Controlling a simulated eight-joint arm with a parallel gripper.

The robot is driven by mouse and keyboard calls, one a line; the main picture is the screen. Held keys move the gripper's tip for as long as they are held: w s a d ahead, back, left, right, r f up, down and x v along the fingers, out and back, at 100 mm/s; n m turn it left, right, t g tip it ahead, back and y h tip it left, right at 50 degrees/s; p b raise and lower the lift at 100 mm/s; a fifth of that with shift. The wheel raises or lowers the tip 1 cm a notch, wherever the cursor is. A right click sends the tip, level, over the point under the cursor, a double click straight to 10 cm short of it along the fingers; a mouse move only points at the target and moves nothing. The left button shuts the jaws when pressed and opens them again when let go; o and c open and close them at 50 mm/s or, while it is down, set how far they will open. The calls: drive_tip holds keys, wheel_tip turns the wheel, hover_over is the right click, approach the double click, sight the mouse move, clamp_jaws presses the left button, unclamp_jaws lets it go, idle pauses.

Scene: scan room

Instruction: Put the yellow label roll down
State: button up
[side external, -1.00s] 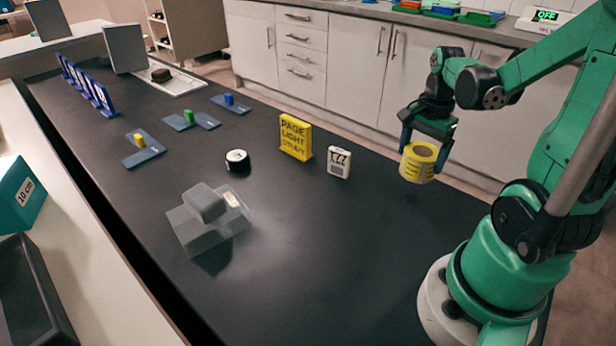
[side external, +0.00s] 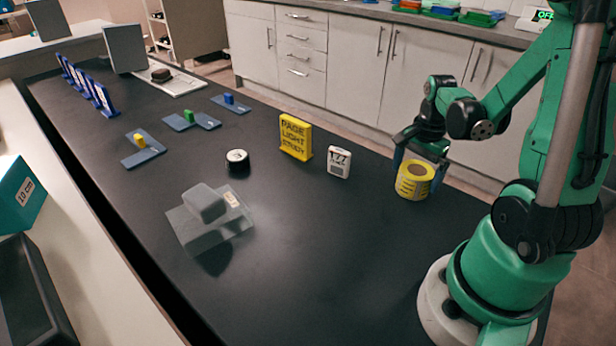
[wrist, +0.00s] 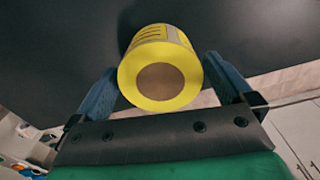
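The yellow label roll (side external: 413,182) is a short yellow cylinder with dark print and a brown core, near the right edge of the dark table. It is upright or nearly so, at or very near the tabletop; its contact with the table is not clear. My gripper (side external: 418,168) is above it, pointing down, with a blue finger on each side of the roll. In the wrist view the roll (wrist: 150,95) sits between both fingertips, its open end facing the camera. The fingers appear to touch its sides.
A black-and-white round item (side external: 238,160) and a grey stepped block (side external: 210,220) lie farther left. The dark table (side external: 330,260) is clear in front.

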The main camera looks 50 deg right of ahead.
sight(417, 171)
wheel_tip(417, 171, up, 12)
drive_tip(key=w+a+n+t, duration=0.3)
drive_tip(key=w+a+n, duration=0.1)
drive_tip(key=a+n, duration=0.5)
drive_tip(key=w+a+n+t, duration=0.3)
drive_tip(key=a+n+t, duration=0.1)
drive_tip(key=a+n, duration=0.5)
drive_tip(key=shift+w+f+n, duration=0.25)
drive_tip(key=shift+w+n, duration=0.1)
drive_tip(key=shift+n, duration=0.55)
